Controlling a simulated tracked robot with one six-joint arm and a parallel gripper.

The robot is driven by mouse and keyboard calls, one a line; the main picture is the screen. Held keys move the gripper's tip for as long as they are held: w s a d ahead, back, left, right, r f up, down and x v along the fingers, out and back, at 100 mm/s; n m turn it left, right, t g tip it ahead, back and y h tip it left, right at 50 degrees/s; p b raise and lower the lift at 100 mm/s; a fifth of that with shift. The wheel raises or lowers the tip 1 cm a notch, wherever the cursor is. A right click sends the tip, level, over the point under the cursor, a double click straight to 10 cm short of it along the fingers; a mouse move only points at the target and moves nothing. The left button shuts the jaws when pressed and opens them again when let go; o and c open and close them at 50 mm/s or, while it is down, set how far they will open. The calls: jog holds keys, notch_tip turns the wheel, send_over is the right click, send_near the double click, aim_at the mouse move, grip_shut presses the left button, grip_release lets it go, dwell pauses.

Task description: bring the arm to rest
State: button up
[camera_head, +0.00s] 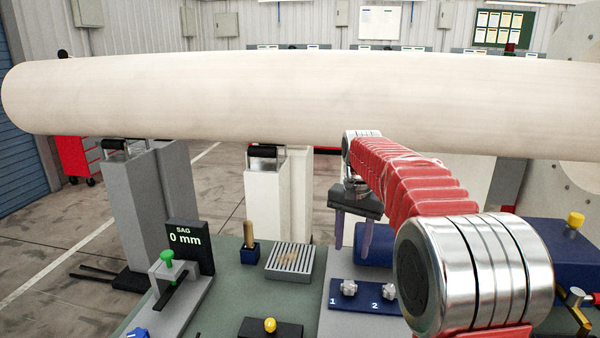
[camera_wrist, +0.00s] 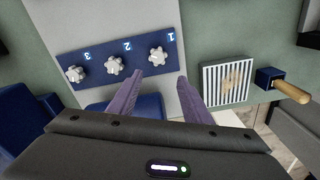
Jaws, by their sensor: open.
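My gripper (camera_head: 352,232) hangs from the red-sleeved arm above the bench, fingers pointing down. In the wrist view its two purple fingers (camera_wrist: 158,95) stand apart with nothing between them. The gripper is open and empty. It is over the area between the slatted block (camera_head: 290,262) and the blue plate with numbered knobs (camera_head: 364,296). In the wrist view the blue plate (camera_wrist: 96,73) lies up and left of the fingers, and the slatted block (camera_wrist: 226,83) lies to their right.
On the bench are a wooden-handled tool in a blue holder (camera_head: 250,254), a green-knobbed slide (camera_head: 167,256), a yellow knob (camera_head: 270,325) and a SAG display (camera_head: 189,240) reading 0 mm.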

jog(key=s+f+n+t, duration=0.1)
jog(key=s+n+t, duration=0.4)
jog(key=s, duration=2.9)
jog(key=shift+d+f+n, duration=0.15)
jog(key=shift+f+n, duration=0.05)
jog(key=shift+n, duration=0.4)
jog(key=shift+c, duration=0.3)
